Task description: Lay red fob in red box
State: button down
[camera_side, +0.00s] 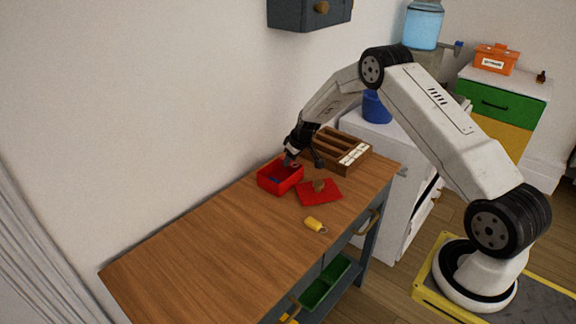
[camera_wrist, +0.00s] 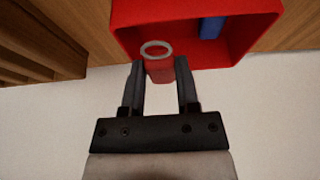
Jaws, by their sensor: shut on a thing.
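The red box (camera_side: 281,180) is an open container on the wooden table, close to the wall. It also shows in the wrist view (camera_wrist: 265,45), with a blue thing (camera_wrist: 211,27) inside it. The red fob (camera_wrist: 160,69), with a pale ring at its end, is held between the two fingers of my gripper (camera_wrist: 160,82). In the side view my gripper (camera_side: 289,160) is over the box's far side, pointing down. The fob overlaps the box opening in the wrist view; its exact height above the floor of the box cannot be told.
A red flat piece (camera_side: 319,192) with a small brown thing (camera_side: 318,185) on it lies beside the box. A yellow fob (camera_side: 315,225) lies near the table's front edge. A wooden slotted tray (camera_side: 340,150) stands behind, close to my gripper. The table's left half is bare.

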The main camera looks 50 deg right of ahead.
jog(key=shift+f, duration=0.15)
jog(key=shift+c, duration=1.7)
grip_release()
jog(key=shift+r, duration=0.7)
jog(key=v, duration=1.1)
jog(key=shift+s+r, duration=0.15)
jog(key=shift+r, duration=0.2)
jog(key=shift+a, duration=0.1)
